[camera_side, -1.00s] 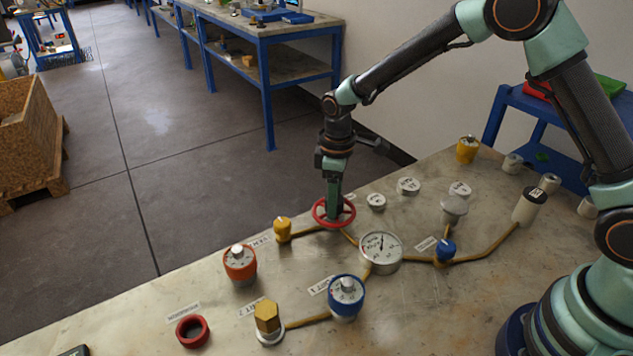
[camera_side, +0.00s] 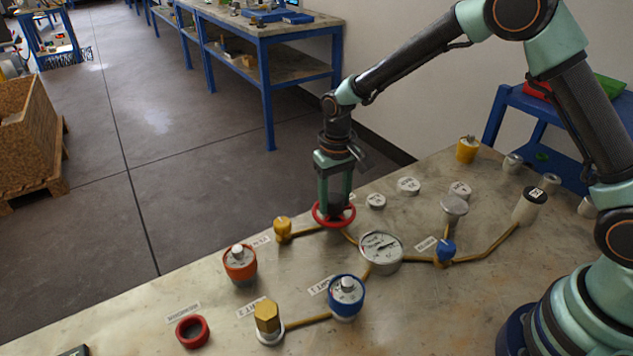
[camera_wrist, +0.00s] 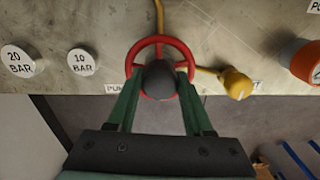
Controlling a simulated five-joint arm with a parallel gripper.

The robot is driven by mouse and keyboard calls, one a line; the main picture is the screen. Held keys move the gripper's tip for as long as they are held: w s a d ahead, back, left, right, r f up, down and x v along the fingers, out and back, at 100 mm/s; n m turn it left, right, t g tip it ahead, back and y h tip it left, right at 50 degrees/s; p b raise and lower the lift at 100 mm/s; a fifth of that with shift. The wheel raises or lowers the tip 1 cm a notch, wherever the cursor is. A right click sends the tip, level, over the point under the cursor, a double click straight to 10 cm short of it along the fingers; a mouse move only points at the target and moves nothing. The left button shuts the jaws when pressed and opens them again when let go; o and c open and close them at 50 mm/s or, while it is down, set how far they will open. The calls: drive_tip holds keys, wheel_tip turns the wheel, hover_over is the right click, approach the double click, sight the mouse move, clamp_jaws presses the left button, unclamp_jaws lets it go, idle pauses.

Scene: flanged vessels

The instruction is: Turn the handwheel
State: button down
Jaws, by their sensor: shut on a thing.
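The red handwheel (camera_side: 334,215) lies flat on its mount, on the yellow pipe line of the metal table. My gripper (camera_side: 336,208) points straight down over it. Its two green fingers are shut on the wheel's dark centre hub. In the wrist view the handwheel (camera_wrist: 140,58) shows as a red ring with spokes, and the dark round hub (camera_wrist: 159,79) sits between the fingertips of my gripper (camera_wrist: 160,80). Part of the wheel is hidden behind the hub and fingers. A round gauge (camera_side: 381,248) sits on the pipe to the right, with a dark needle on a white face.
A yellow fitting (camera_side: 283,228) stands just left of the handwheel. White-topped discs (camera_side: 376,201) lie to its right. An orange dial (camera_side: 240,262), a blue dial (camera_side: 346,295) and a red ring (camera_side: 192,331) stand nearer the front. A blue fitting (camera_side: 445,250) is beyond the gauge.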

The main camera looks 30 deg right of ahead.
sight(335, 197)
drive_tip(key=m, duration=0.4)
drive_tip(key=shift+r, duration=0.1)
drive_tip(key=shift+w+m, duration=0.1)
drive_tip(key=shift+m, duration=1.7)
drive_tip(key=shift+c, duration=1.4)
unclamp_jaws()
wheel_tip(335, 197, up, 12)
drive_tip(key=shift+d+r, duration=0.1)
